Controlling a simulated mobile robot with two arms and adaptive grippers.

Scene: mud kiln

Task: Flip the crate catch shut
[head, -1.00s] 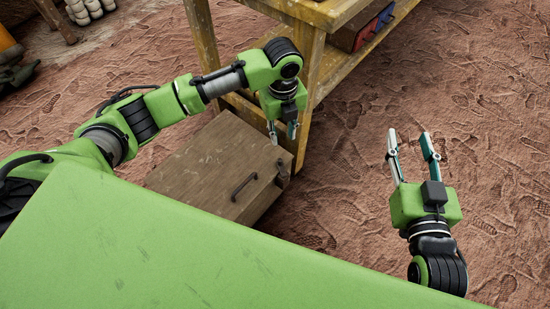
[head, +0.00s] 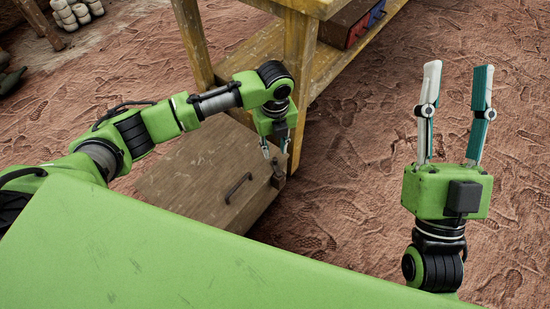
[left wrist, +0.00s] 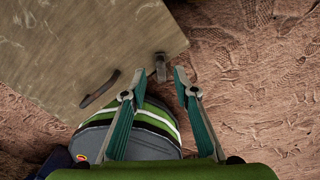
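The brown wooden crate (head: 190,165) sits on the ground below my left arm; in the left wrist view its wooden face (left wrist: 80,45) fills the upper left. The small dark catch (head: 278,174) is at the crate's right edge, and it also shows in the left wrist view (left wrist: 160,68). My left gripper (head: 275,154) points down just above the catch. In the left wrist view its fingers (left wrist: 160,75) are apart, with the catch in line between the tips; contact cannot be told. My right gripper (head: 456,72) is open, empty and pointing up, far right of the crate.
A dark bar handle (head: 238,187) is on the crate left of the catch, also in the left wrist view (left wrist: 100,91). A worn yellow wooden table (head: 300,85) stands close behind the crate, its leg near my left gripper. Open footprinted ground (head: 350,190) lies to the right.

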